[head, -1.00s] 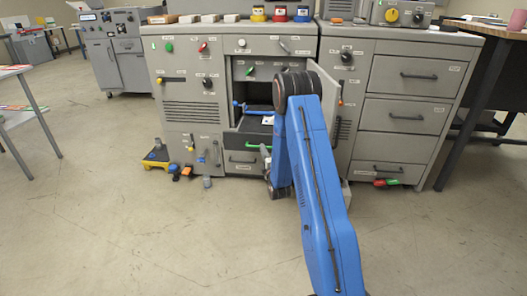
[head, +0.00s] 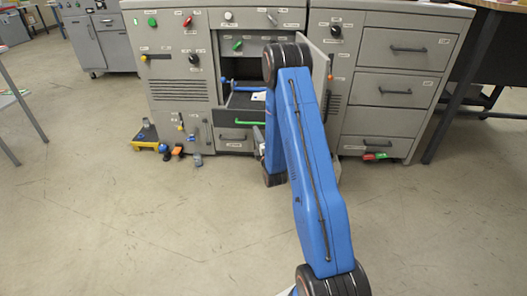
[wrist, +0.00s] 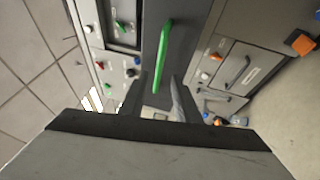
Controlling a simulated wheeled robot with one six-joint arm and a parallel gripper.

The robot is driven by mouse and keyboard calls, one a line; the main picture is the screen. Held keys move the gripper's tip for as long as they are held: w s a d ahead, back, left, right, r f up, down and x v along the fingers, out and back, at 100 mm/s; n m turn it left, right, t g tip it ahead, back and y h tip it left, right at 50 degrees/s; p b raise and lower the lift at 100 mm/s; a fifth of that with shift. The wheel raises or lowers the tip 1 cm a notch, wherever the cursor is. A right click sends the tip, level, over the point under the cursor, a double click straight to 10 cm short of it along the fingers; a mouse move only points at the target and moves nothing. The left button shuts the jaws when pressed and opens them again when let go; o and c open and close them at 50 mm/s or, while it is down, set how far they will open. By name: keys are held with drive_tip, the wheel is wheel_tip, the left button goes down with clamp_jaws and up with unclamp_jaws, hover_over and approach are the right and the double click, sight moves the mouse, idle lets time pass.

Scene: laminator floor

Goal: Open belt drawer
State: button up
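A dark grey drawer front with a green handle (head: 235,122) is low in the open bay of the grey machine in the head view. I cannot read its label, so I cannot confirm that it is the belt drawer. In the wrist view the green handle (wrist: 151,55) lies just ahead of my gripper (wrist: 156,98). In the head view my arm hides most of my gripper and part of the bay.
An open grey door (head: 333,95) stands out at the bay's right side. The floor in front is clear.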

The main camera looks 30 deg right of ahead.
drive_tip(key=v, duration=1.1)
drive_tip(key=shift+s, duration=0.2)
drive_tip(key=w+a+r+m+g+y, duration=0.2)
drive_tip(key=w+a+r+m+g, duration=0.15)
drive_tip(key=r, duration=0.55)
drive_tip(key=s+a+r+m+g, duration=0.4)
drive_tip(key=s+a+r, duration=0.1)
drive_tip(key=s+r, duration=0.2)
drive_tip(key=s+a+r+m+g, duration=0.2)
drive_tip(key=s+a+r+m, duration=0.1)
drive_tip(key=s, duration=0.9)
drive_tip(key=s+a+r+m+g+y, duration=0.1)
drive_tip(key=s+a+r+m+g, duration=0.2)
drive_tip(key=s, duration=0.9)
drive_tip(key=s+a+r+m+g, duration=0.2)
drive_tip(key=s+a+r+m, duration=0.1)
drive_tip(key=s, duration=0.9)
drive_tip(key=shift+y, duration=0.4)
drive_tip(key=shift+s+r, duration=0.1)
drive_tip(key=shift+s, duration=0.05)
